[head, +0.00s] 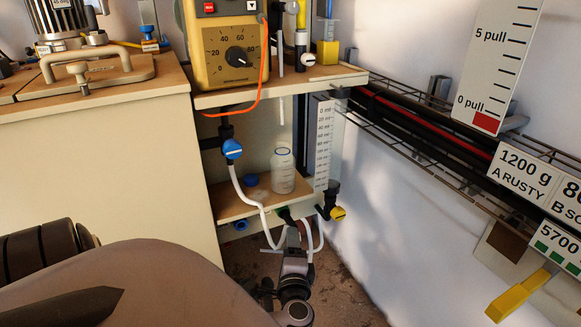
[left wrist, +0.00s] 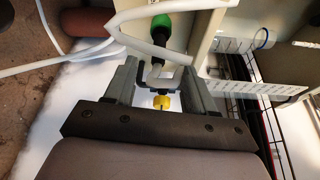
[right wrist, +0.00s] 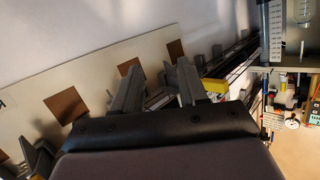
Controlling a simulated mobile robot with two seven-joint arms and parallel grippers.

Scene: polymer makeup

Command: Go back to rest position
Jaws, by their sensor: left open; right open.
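My left gripper (head: 293,243) is low in the head view, below the small shelf, among white hoses. In the left wrist view (left wrist: 158,80) its two fingers are apart. A black valve with a yellow handle (left wrist: 160,103) shows in the gap between them; I cannot tell whether a finger touches it. A yellow-handled valve (head: 338,213) sits at the shelf's right corner in the head view. My right gripper (right wrist: 160,80) shows only in the right wrist view. Its fingers are apart and nothing is seen between them. It is near a pale board with brown squares (right wrist: 68,104).
A white hose (head: 250,197) runs down from a blue valve (head: 232,149). A clear bottle (head: 283,170) stands on the wooden shelf (head: 228,205). A yellow dial box (head: 228,50) stands above. Wire racks (head: 415,145) line the right wall.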

